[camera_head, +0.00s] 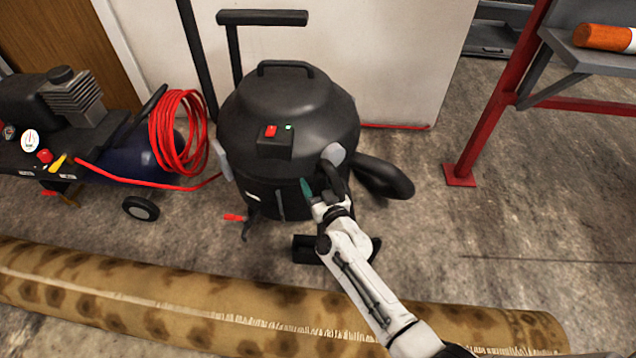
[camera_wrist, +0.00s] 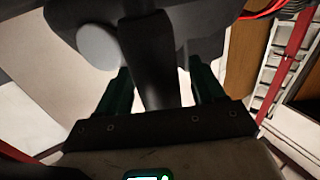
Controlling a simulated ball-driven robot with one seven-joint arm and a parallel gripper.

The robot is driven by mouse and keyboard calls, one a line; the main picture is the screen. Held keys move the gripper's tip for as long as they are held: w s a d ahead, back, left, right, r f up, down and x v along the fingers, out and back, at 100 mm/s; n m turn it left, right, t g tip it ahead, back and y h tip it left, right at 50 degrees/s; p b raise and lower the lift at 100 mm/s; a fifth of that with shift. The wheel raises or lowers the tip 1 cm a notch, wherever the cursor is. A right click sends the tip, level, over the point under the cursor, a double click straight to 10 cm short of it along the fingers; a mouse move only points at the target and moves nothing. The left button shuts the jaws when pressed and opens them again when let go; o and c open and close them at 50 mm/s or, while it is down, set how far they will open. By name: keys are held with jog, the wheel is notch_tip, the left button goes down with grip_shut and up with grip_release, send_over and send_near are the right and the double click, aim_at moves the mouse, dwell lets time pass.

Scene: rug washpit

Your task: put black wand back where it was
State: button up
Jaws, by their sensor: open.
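My gripper (camera_head: 318,190) is at the front right of the large black vacuum canister (camera_head: 285,105), with a teal finger showing. In the wrist view my gripper (camera_wrist: 160,90) has its two dark green fingers apart. A dark tube (camera_wrist: 153,60), which looks like the black wand, stands between them; I cannot tell whether either finger touches it. In the head view a dark upright part (camera_head: 335,178) shows just beside my gripper, and a black floor nozzle (camera_head: 305,250) lies below, partly behind my arm. My arm hides how these join.
A rolled spotted rug (camera_head: 150,300) lies across the floor in front. A compressor (camera_head: 85,130) with a coiled red hose (camera_head: 180,135) stands at left. A thick black hose (camera_head: 385,180) sticks out right of the canister. A red-legged bench (camera_head: 500,90) is at right; floor before it is clear.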

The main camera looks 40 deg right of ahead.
jog(key=p+v, duration=0.2)
jog(key=v, duration=1)
jog(key=shift+p, duration=0.3)
jog(key=shift+c, duration=0.2)
dwell(1.4)
